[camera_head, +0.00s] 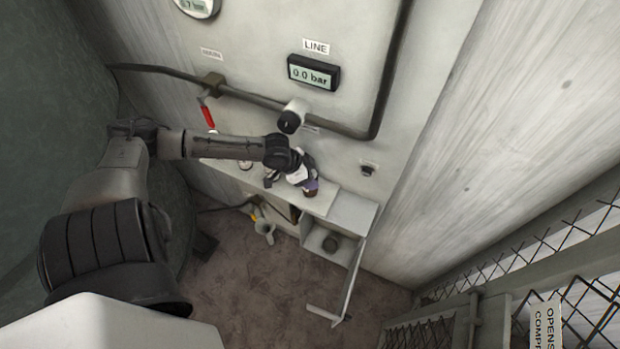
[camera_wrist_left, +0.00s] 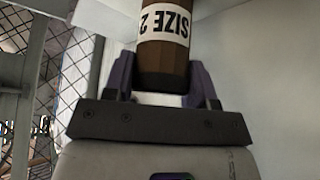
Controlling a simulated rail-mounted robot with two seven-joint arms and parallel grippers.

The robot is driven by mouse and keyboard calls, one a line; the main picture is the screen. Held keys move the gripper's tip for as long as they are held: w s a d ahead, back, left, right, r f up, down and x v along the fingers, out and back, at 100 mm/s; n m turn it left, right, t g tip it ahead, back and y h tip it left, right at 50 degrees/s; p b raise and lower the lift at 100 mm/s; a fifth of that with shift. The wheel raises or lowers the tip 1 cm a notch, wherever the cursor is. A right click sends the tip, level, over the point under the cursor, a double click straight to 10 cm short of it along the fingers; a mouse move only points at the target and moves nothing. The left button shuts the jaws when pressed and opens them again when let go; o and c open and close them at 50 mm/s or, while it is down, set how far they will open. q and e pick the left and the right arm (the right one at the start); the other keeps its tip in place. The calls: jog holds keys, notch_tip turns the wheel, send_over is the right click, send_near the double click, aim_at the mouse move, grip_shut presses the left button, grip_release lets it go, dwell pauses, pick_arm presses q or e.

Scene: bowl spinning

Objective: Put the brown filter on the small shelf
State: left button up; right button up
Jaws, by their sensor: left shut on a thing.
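The brown filter (camera_wrist_left: 172,68), a cylinder with a white "SIZE 2" band, is between the purple fingers of my left gripper (camera_wrist_left: 163,70) in the left wrist view. The gripper is shut on it. In the head view my left gripper (camera_head: 307,184) is over the right part of a narrow white shelf (camera_head: 326,199) on the wall. Only a small dark part of the filter (camera_head: 312,193) shows there. I cannot tell whether its end touches the shelf. My right gripper is not in view.
Above are a black-ended fitting (camera_head: 291,118), a red-handled valve (camera_head: 207,116) and a display (camera_head: 314,73) reading 0.0 bar. A pale cup-like thing (camera_head: 265,230) is below the shelf.

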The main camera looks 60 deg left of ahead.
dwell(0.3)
pick_arm(q)
jog(key=o, duration=1)
jog(key=shift+f, duration=0.1)
jog(key=shift+c, duration=0.2)
